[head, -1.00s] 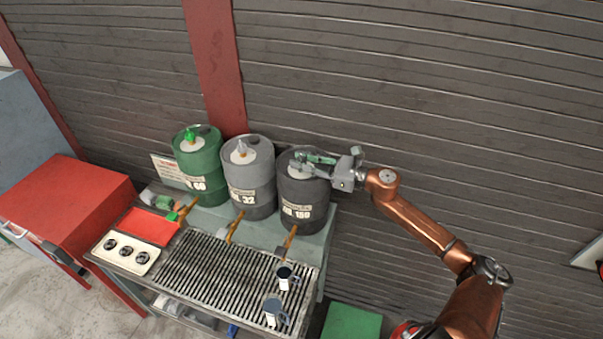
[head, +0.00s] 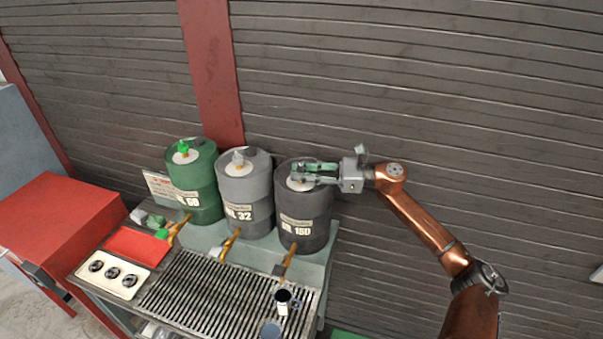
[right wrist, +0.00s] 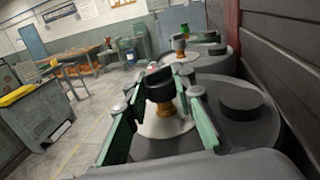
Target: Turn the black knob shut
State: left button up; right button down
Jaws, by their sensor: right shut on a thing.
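The black drum (head: 304,212) stands at the right end of a row of drums. In the right wrist view, the black knob (right wrist: 160,84) sits on a brass stem above a white disc on the drum's lid. My right gripper (head: 297,171) reaches in level from the right over this drum. In the right wrist view, its green fingers (right wrist: 160,92) are on both sides of the knob and shut on it. In the head view the fingers hide most of the knob. My left gripper is in neither current view.
A grey drum (head: 247,200) and a green drum (head: 194,185) stand to the left, with grey and green knobs on top. Below are brass spouts, a slatted grate (head: 205,295) and a dark mug (head: 284,300). A ribbed wall (head: 430,110) rises close behind.

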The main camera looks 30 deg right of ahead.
jog(key=shift+d+r, duration=0.1)
jog(key=shift+r, duration=0.2)
jog(key=c, duration=1.9)
grip_release()
jog(key=shift+o, duration=1.4)
jog(key=shift+f, duration=0.2)
jog(key=v, duration=1.2)
